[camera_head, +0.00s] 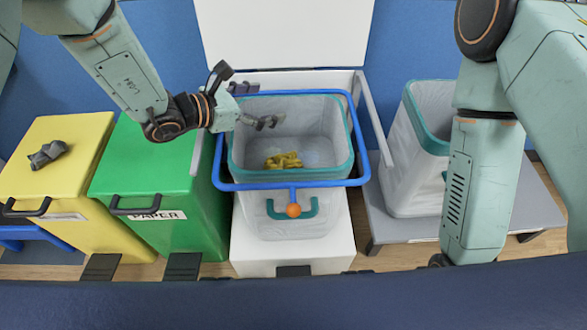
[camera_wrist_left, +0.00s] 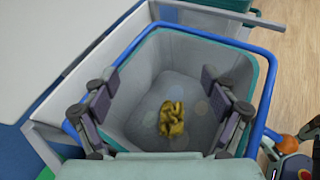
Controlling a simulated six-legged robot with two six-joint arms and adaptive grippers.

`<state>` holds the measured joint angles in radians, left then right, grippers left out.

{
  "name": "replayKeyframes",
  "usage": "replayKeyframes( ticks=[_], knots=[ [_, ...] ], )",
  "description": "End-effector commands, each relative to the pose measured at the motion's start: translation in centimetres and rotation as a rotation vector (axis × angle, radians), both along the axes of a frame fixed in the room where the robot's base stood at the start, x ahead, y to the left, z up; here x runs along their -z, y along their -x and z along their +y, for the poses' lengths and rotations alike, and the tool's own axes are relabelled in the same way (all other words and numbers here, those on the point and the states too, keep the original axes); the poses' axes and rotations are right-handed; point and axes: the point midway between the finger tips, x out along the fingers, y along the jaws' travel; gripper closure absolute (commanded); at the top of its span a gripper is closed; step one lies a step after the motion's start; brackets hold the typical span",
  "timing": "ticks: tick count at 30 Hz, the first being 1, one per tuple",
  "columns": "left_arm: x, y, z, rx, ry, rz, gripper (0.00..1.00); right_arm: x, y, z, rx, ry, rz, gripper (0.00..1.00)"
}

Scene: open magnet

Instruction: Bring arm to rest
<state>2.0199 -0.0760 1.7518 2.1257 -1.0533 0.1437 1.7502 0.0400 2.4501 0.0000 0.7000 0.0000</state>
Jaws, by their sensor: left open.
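My left arm (camera_head: 125,75) reaches in from the left of the head view. Its left gripper (camera_head: 262,104) is over the left part of an open bin lined with a clear bag (camera_head: 250,155). In the left wrist view the two fingers of the left gripper (camera_wrist_left: 160,92) stand wide apart with nothing between them. A crumpled yellow-brown item (camera_head: 284,160) lies at the bottom of the bin, below and apart from the fingers; it also shows in the wrist view (camera_wrist_left: 172,119). My right arm (camera_head: 480,190) hangs down at the right; its gripper is not seen.
A blue frame (camera_head: 365,160) with an orange knob (camera_head: 293,211) surrounds the bin's rim. A white lid (camera_head: 285,35) stands open behind. A green paper bin (camera_head: 150,175) and a yellow bin (camera_head: 60,150) with a dark crumpled item (camera_head: 47,154) stand left. Another lined bin (camera_head: 405,165) stands right.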

Motion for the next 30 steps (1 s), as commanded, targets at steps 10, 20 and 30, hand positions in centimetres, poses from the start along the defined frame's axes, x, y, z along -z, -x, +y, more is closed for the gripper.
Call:
replayKeyframes(
  ticks=[10, 20, 30],
  knots=[
    [-1.6, 0.1, 0.0, 0.001, 0.001, 0.001, 0.15, 0.0, 0.0, 0.0, 0.0, 0.0, 0.0, 1.0],
    [-0.2, 0.0, 0.0, 0.0, 0.0, 0.002, 0.15, 0.0, 0.0, 0.0, 0.0, 0.0, 0.0, 1.0],
    [5.5, 0.1, 0.0, 0.001, 0.001, 0.004, 0.15, 0.0, 0.0, 0.0, 0.0, 0.0, 0.0, 1.0]
  ],
)
